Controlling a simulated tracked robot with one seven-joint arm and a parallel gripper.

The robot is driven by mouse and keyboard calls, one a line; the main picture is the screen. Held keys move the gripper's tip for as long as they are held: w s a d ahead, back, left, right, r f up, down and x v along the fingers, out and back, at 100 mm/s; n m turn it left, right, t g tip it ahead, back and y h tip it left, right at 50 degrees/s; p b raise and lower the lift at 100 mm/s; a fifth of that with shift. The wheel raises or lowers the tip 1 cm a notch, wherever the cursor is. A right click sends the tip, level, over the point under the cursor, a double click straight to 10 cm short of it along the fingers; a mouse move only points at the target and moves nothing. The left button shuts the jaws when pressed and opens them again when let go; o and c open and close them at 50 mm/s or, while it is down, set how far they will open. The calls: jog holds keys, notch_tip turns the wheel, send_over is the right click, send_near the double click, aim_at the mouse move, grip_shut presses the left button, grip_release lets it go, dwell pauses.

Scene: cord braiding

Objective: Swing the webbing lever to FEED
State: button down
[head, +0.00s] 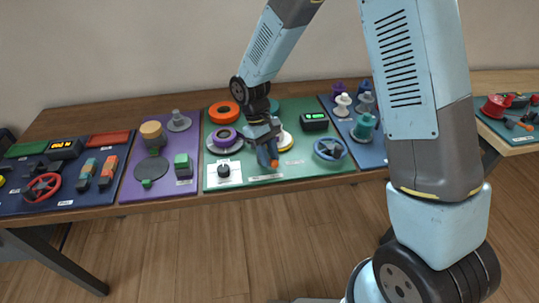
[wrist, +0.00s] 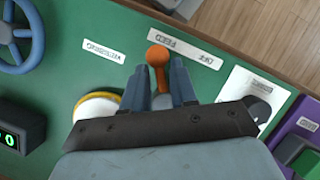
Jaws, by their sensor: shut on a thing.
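The webbing lever (wrist: 158,54) has an orange knob and arm and stands on the green board. Its knob lies close to the word FEED on the white label strip (wrist: 185,48), which has a second word beside it that is hard to read. My gripper (wrist: 161,72) has one dark blue finger on each side of the lever and is shut on it. In the head view the orange lever tip (head: 274,164) shows just below my gripper (head: 266,154). The lever's base is hidden behind the gripper.
A white and yellow disc (wrist: 97,106) is close beside the fingers. A blue handwheel (wrist: 15,38) and a green-lit counter (wrist: 18,128) are on the left in the wrist view. A white plate with a black knob (head: 224,171) sits left of the lever in the head view.

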jog(key=shift+d, duration=0.15)
jog(key=c, duration=0.9)
grip_release()
jog(key=v, duration=1.3)
jog(key=shift+r, duration=0.3)
jog(key=shift+w, duration=0.1)
